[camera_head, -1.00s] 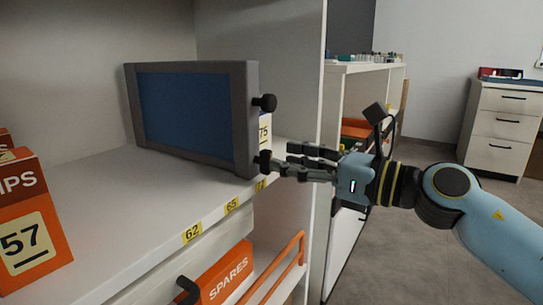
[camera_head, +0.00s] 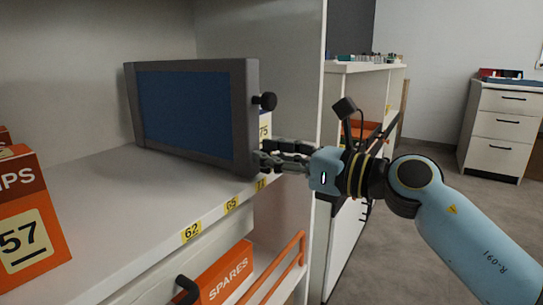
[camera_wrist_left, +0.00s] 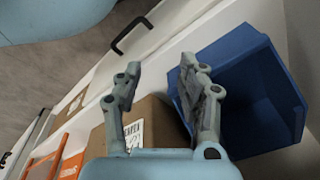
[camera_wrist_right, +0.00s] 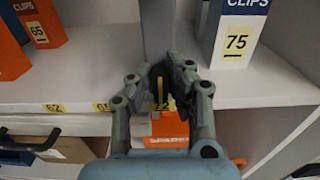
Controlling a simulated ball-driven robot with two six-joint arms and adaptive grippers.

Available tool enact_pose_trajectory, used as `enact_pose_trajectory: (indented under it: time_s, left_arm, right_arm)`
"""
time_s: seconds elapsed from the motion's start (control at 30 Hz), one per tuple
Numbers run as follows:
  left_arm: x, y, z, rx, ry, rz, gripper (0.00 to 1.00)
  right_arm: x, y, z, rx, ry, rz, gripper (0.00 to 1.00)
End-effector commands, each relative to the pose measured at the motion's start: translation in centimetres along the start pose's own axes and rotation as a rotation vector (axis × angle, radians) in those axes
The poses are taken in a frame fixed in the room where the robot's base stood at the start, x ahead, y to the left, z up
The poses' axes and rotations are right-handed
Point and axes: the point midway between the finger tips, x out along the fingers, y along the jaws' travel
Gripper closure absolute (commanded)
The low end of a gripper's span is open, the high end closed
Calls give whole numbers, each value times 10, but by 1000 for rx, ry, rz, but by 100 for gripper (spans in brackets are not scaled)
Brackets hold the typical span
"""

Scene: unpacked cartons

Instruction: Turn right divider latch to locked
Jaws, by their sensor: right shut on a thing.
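The divider, a blue panel in a grey frame (camera_head: 190,112), stands upright on the white shelf. A black knob (camera_head: 264,102) sticks out of the upper part of its right edge. My right gripper (camera_head: 264,155) is at the lower part of that edge, shut on the dark lower latch, which its fingers mostly hide in the head view. In the right wrist view the latch (camera_wrist_right: 156,74) shows dark between the fingertips, in front of the grey divider edge (camera_wrist_right: 158,25). My left gripper (camera_wrist_left: 157,72) is open and empty, near a blue bin (camera_wrist_left: 245,95) and a cardboard box (camera_wrist_left: 155,122).
An orange box marked 57 (camera_head: 28,225) stands at the left on the shelf (camera_head: 120,215). A white box marked 75 (camera_wrist_right: 235,35) stands behind the divider. An orange SPARES box (camera_head: 228,273) and an orange rail (camera_head: 275,268) are below the shelf edge.

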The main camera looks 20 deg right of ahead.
Motion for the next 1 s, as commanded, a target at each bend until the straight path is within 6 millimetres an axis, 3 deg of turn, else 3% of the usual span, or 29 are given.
enact_pose_trajectory:
  time_s: [0.33, 0.57, 0.77, 1.0]
  left_arm:
    - [-3, -1, 0, 0, -1, -3, 60]
    - [15, -7, 22, -1, -69, -17, 60]
    - [68, -15, 59, -6, -88, -24, 60]
    - [115, -26, 127, -15, -106, -34, 60]
  right_arm:
    - [0, -1, 2, 30, -1, -1, 100]
    - [0, -2, 5, 139, -1, -1, 100]
    - [0, -3, 6, 299, -2, -1, 100]
    - [0, -6, 5, 510, -1, -1, 100]
